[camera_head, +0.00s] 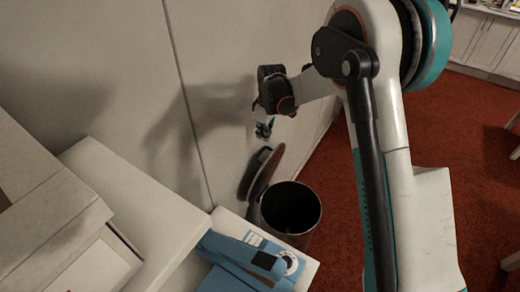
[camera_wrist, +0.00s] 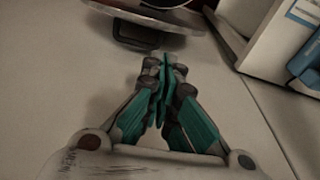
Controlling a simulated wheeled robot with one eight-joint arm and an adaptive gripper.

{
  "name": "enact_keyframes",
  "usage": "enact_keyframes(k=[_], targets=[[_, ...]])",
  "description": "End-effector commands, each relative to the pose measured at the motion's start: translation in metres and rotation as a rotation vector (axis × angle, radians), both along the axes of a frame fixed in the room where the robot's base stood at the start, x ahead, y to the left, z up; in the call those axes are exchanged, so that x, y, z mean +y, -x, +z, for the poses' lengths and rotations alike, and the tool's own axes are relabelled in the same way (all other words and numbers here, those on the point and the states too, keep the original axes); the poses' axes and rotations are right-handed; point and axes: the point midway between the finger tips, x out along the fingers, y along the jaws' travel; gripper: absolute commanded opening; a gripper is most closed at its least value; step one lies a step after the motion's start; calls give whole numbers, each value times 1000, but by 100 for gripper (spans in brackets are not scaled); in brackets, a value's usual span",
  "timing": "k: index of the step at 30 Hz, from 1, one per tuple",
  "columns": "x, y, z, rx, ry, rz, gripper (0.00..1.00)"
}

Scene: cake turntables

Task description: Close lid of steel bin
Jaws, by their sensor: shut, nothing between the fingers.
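The steel bin (camera_head: 291,225) stands on the floor by the wall, its dark mouth uncovered. Its lid (camera_head: 262,172) stands open, tilted up on the wall side of the bin. My gripper (camera_head: 264,129) is above the lid, close to the wall, with its fingers together and empty. In the wrist view the shut teal fingers (camera_wrist: 164,66) point toward the lid (camera_wrist: 145,14), whose edge shows at the top, apart from the fingertips. Only a part of the bin's rim shows beyond it there.
White furniture (camera_head: 130,185) fills the lower left, close to the bin. A blue object (camera_head: 235,262) lies on a white surface in front of the bin. The pale wall (camera_head: 100,70) runs behind my gripper. Red carpet (camera_head: 450,135) lies open at the right.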

Motion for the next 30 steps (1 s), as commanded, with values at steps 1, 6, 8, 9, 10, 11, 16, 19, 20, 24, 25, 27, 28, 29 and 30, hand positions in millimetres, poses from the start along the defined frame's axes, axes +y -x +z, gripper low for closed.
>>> enact_keyframes(k=[1,6,8,9,10,11,16,19,20,24,25,27,28,29,30], targets=[[5,-4,-10,9,3,18,0],[11,-7,-29,21,6,52,0],[12,-8,-33,24,7,56,0],[12,-8,-36,24,8,57,0],[12,-8,-38,24,8,57,0],[12,-8,-42,24,8,57,0],[14,-11,-70,23,7,56,0],[16,-12,-87,23,7,55,0],[16,-13,-93,23,7,55,0],[18,-14,-112,23,7,55,0],[18,-14,-116,23,7,55,0],[18,-15,-121,23,7,55,0],[18,-15,-123,23,7,55,0],[19,-15,-125,23,7,55,0],[19,-15,-127,23,7,55,0]])
